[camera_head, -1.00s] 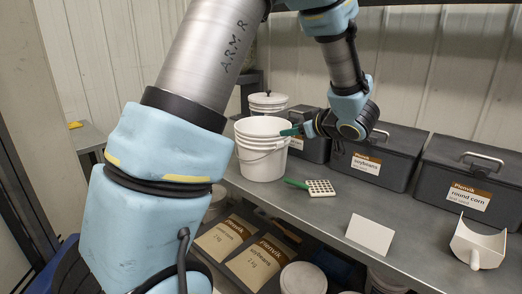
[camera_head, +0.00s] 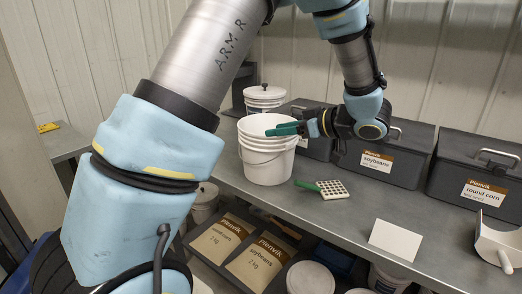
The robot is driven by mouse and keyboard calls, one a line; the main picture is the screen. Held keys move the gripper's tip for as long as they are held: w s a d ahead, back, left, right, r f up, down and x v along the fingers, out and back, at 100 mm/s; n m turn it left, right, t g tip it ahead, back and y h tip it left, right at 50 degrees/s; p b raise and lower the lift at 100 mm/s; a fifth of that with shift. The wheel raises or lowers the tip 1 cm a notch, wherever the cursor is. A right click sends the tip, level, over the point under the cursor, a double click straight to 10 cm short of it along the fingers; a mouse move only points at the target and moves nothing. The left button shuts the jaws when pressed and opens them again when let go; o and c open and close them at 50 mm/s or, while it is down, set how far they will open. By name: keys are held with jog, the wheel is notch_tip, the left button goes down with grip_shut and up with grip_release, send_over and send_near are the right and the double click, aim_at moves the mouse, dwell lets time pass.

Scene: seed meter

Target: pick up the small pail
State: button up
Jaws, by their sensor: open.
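A white open pail (camera_head: 267,165) stands upright on the grey bench; several rim-like bands near its top look like nested pails or ribs, I cannot tell which. My gripper (camera_head: 283,130) comes in from the right with green fingers across the pail's upper right rim, the tips over its mouth. The fingers are open, but their gap is hard to see from here. I cannot tell whether they touch the rim. The pail's inside is mostly hidden.
A lidded white pail (camera_head: 264,94) stands behind. Dark bins, soybeans (camera_head: 378,160) and round corn (camera_head: 489,191), line the wall. Bags sit below.

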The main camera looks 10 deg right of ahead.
aim_at(250, 134)
jog(key=shift+p+x, duration=1.75)
jog(key=shift+x, duration=3.6)
jog(key=shift+s+f, duration=0.15)
grip_shut()
